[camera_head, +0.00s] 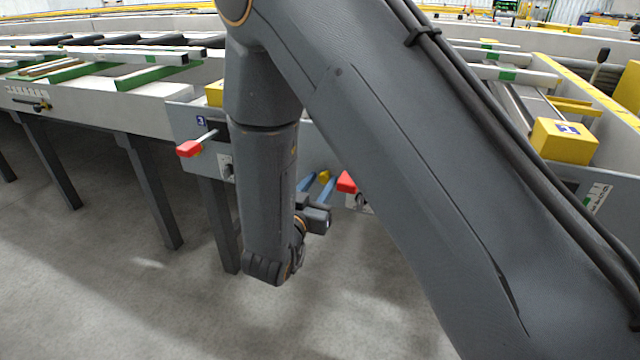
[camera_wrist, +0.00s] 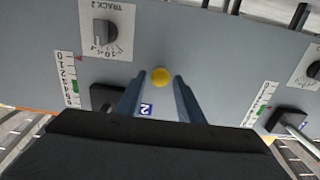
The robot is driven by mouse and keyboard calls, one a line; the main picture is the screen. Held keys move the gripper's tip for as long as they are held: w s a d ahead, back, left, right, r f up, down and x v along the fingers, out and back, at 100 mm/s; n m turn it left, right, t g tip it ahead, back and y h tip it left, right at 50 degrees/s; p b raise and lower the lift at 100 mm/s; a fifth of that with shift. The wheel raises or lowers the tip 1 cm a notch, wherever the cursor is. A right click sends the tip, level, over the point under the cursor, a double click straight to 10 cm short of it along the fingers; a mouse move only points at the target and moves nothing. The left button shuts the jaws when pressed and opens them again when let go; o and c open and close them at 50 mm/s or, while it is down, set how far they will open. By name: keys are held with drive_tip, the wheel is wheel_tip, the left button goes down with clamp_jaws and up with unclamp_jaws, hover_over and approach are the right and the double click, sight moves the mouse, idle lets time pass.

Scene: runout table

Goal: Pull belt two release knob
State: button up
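A small round yellow knob (camera_wrist: 160,77) sits on the grey panel in the wrist view, near a blue label reading 2 (camera_wrist: 147,109). My gripper (camera_wrist: 159,80) is open, with one blue-grey finger on each side of the knob and a visible gap to both. Whether the fingertips reach past the knob in depth is unclear. In the head view the fingers (camera_head: 318,184) show behind my arm, with the yellow knob (camera_head: 323,177) between them. My arm covers most of the panel around it.
A red-handled lever (camera_head: 188,148) sticks out of the panel at left, near a blue label. Another red handle (camera_head: 346,182) is just right of my fingers. A "TRACK 2" dial (camera_wrist: 105,33) is on the panel. Table legs (camera_head: 150,190) stand at left; the floor in front is clear.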

clamp_jaws()
drive_tip(key=shift+s, duration=0.1)
drive_tip(key=shift+p+v, duration=0.8)
drive_tip(key=shift+p, duration=0.15)
drive_tip(key=shift+f, duration=0.1)
drive_tip(key=shift+o, duration=1.4)
unclamp_jaws()
drive_tip(key=shift+a, duration=0.1)
drive_tip(key=shift+s, duration=0.1)
